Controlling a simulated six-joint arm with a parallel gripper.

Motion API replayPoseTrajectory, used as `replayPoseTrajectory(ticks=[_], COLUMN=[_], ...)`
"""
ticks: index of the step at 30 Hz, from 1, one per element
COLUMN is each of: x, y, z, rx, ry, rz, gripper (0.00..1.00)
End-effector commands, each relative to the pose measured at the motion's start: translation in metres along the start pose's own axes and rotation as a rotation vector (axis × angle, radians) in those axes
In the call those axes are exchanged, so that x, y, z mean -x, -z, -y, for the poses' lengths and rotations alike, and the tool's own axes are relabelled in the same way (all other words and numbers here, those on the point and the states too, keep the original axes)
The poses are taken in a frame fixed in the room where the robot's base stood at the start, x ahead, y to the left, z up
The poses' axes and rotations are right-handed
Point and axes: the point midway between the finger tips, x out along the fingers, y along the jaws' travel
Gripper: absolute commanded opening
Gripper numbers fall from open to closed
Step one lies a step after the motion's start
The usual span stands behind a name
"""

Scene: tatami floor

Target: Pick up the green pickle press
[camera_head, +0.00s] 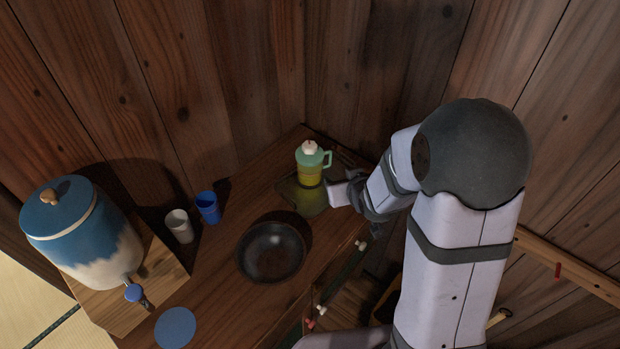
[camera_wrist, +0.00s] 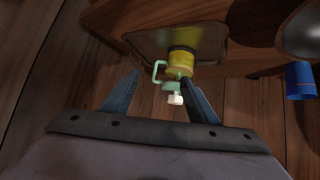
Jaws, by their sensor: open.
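The green pickle press (camera_head: 310,166) stands upright near the back corner of the wooden counter. It has a pale green top and side handle, a white knob and a yellow-green lower body. In the wrist view the pickle press (camera_wrist: 180,64) shows beyond the fingers, with its handle toward the left finger and its knob near the right finger. My gripper (camera_head: 347,189) is at its right side in the head view, partly hidden by my own arm. In the wrist view my gripper (camera_wrist: 161,82) is open and empty. Whether a finger touches the press cannot be told.
The press stands on a tray (camera_wrist: 217,48). A dark bowl (camera_head: 271,252) lies in front. A white cup (camera_head: 179,226), a blue cup (camera_head: 208,207) and a blue-and-white crock (camera_head: 80,235) on a wooden stand are left. Wooden walls close the corner behind.

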Motion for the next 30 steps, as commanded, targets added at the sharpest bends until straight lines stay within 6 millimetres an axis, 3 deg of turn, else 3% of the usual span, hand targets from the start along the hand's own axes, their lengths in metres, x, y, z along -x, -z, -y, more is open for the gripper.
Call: replayPoseTrajectory(ticks=[1, 3, 9, 18, 30], x=[-0.023, -0.040, -0.067, -0.069, -0.073], y=[-0.007, 0.000, 0.016, 0.026, 0.038], z=[0.004, 0.010, 0.028, 0.044, 0.047], rx=[0.006, 0.015, 0.021, 0.006, 0.004], ry=[0.013, 0.034, 0.103, 0.171, 0.182], rz=[-0.062, -0.167, -0.446, -0.686, -0.722], gripper=[0.54, 0.54, 0.54, 0.54, 0.54])
